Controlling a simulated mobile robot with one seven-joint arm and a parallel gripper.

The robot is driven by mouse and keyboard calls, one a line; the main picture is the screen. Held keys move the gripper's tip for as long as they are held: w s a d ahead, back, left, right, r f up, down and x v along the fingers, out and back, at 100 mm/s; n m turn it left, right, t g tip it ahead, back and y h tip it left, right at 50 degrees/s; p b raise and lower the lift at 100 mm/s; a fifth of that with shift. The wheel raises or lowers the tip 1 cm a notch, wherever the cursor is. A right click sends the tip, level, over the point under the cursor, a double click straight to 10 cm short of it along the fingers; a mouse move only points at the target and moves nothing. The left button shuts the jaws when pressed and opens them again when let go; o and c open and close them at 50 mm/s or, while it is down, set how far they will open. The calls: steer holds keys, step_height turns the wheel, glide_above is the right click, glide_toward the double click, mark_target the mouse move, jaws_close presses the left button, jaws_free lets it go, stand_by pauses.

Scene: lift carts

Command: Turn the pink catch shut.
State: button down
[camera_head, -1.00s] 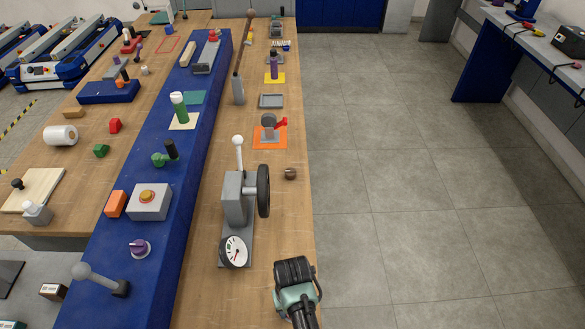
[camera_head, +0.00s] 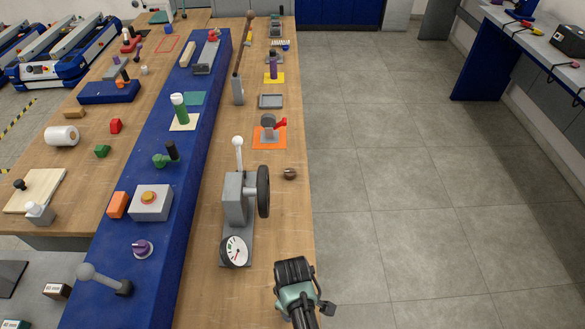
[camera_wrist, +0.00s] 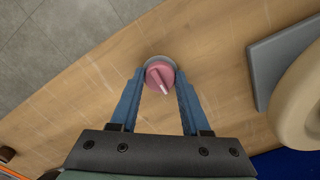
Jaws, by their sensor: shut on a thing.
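The pink catch (camera_wrist: 157,73) is a round knob with a pale pointer bar, on a grey round base on the wooden bench top (camera_wrist: 100,85). In the wrist view its bar points down and slightly right. My gripper (camera_wrist: 160,77) has its two blue fingers on either side of the knob, shut on it. In the head view my gripper (camera_head: 295,275) is at the near right of the bench, seen from behind. Its body hides the catch and the fingertips there.
A grey stand with a black handwheel (camera_head: 263,191) and a white dial (camera_head: 235,251) stands just beyond my gripper to the left. A small brown knob (camera_head: 289,173) sits near the bench's right edge. The floor to the right is clear.

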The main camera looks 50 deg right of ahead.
steer(key=shift+w, duration=0.1)
stand_by(0.4)
steer(key=shift+c, duration=1.9)
jaws_free()
steer(key=shift+r, duration=0.1)
step_height(320, 180, up, 13)
steer(key=b, duration=0.1)
